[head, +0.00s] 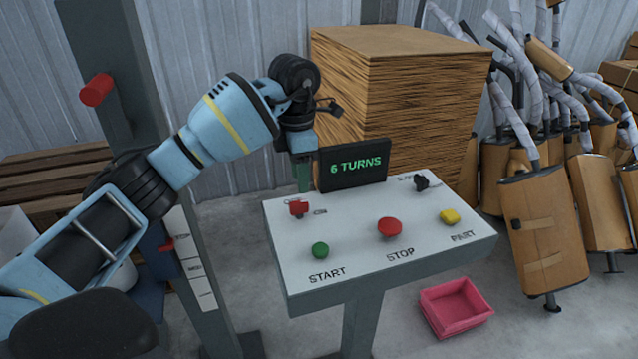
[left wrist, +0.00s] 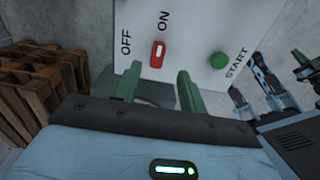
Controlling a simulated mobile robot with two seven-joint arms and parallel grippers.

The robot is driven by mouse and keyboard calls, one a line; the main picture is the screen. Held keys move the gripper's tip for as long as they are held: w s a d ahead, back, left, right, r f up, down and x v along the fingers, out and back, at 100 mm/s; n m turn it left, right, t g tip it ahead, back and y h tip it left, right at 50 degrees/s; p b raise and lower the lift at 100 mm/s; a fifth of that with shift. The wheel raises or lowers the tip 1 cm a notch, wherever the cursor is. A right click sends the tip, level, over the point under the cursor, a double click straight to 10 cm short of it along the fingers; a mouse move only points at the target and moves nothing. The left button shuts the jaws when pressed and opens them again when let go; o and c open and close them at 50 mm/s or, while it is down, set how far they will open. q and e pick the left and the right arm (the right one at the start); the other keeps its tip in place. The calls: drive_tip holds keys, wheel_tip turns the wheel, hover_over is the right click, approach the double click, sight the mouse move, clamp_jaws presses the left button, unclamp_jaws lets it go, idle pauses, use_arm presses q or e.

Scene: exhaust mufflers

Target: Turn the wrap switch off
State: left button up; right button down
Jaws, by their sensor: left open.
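The red switch (head: 298,208) sits at the back left of the grey control panel (head: 350,262). In the left wrist view the red switch (left wrist: 157,54) is near the words OFF and ON, with a pale strip on its face. I cannot tell surely which way it is set. My left gripper (head: 303,178) points down just behind the switch in the head view. In the left wrist view its green fingers (left wrist: 158,86) are apart and empty, with the switch beyond the gap between their tips. They appear clear of it.
The panel also bears a green START button (head: 320,250), a red STOP button (head: 390,229), a yellow PART button (head: 450,216) and a black knob (head: 421,182). A display (head: 354,165) reading 6 TURNS stands behind. A pink bin (head: 455,307) is on the floor.

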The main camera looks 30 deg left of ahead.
sight(299, 202)
use_arm(q)
drive_tip(key=shift+w+a+r, duration=0.15)
drive_tip(key=shift+a+r, duration=0.1)
drive_tip(key=shift+r, duration=0.15)
drive_tip(key=shift+s, duration=0.3)
drive_tip(key=shift+f, duration=0.3)
wheel_tip(299, 202, down, 6)
drive_tip(key=shift+r, duration=0.1)
drive_tip(key=shift+f, duration=0.65)
use_arm(e)
drive_tip(key=shift+s, duration=0.15)
use_arm(q)
drive_tip(key=shift+c, duration=0.4)
